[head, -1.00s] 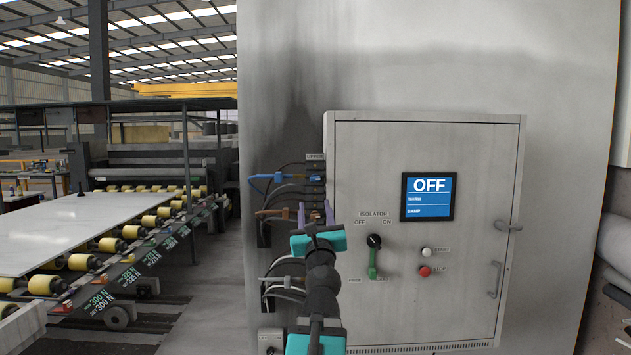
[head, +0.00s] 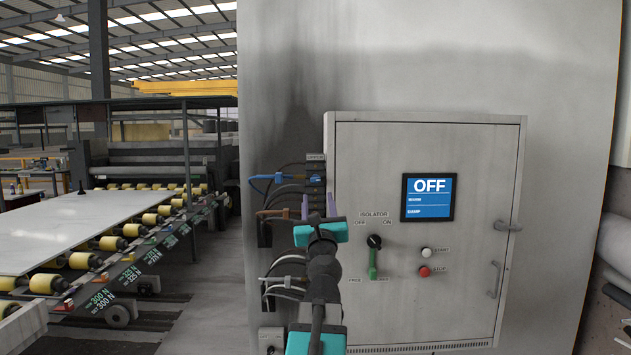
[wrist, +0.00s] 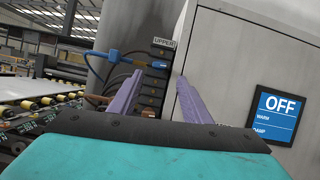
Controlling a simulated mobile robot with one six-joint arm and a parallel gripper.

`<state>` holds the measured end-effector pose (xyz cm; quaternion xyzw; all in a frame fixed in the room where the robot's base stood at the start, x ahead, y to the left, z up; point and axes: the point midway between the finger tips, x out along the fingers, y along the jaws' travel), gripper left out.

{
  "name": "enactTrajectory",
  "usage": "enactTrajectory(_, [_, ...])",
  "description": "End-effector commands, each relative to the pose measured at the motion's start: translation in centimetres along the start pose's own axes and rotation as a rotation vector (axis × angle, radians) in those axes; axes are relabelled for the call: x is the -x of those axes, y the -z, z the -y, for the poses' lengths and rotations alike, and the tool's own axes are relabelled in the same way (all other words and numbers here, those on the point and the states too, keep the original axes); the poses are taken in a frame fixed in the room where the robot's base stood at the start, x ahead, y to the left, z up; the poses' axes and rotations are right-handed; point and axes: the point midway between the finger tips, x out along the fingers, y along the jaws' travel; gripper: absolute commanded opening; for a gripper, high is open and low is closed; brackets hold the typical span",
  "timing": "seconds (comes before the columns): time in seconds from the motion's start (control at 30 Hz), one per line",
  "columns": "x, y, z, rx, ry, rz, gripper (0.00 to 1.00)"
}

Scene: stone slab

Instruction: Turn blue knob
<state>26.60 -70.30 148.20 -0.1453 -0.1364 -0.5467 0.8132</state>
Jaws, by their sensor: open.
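A blue fitting (head: 264,178) sticks out to the left from the cabinet's left side, at the upper row of hoses. It is the only blue knob-like part I see, and its exact shape is too small to tell. It also shows in the wrist view (wrist: 113,56), left of my fingers. My gripper (head: 318,204) is open and empty, its two purple fingers apart and pointing up and forward. It appears below and right of the blue fitting in the head view, in front of the cabinet's left edge. In the wrist view the fingertips (wrist: 160,78) frame the hose block, with no contact visible.
The grey cabinet (head: 465,300) carries an OFF screen (head: 428,197), a black isolator knob (head: 374,241), a green lever (head: 373,264) and white and red buttons. Brown fittings (head: 272,213) and grey hoses sit below the blue one. A roller conveyor with a slab (head: 85,230) lies left.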

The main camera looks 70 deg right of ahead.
Motion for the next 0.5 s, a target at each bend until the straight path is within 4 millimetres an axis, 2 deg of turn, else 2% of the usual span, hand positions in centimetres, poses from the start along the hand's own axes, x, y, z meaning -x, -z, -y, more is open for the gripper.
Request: enactTrajectory(0.5, [-4.6, 0.0, 0.0, -0.001, -0.001, 0.0, 0.44])
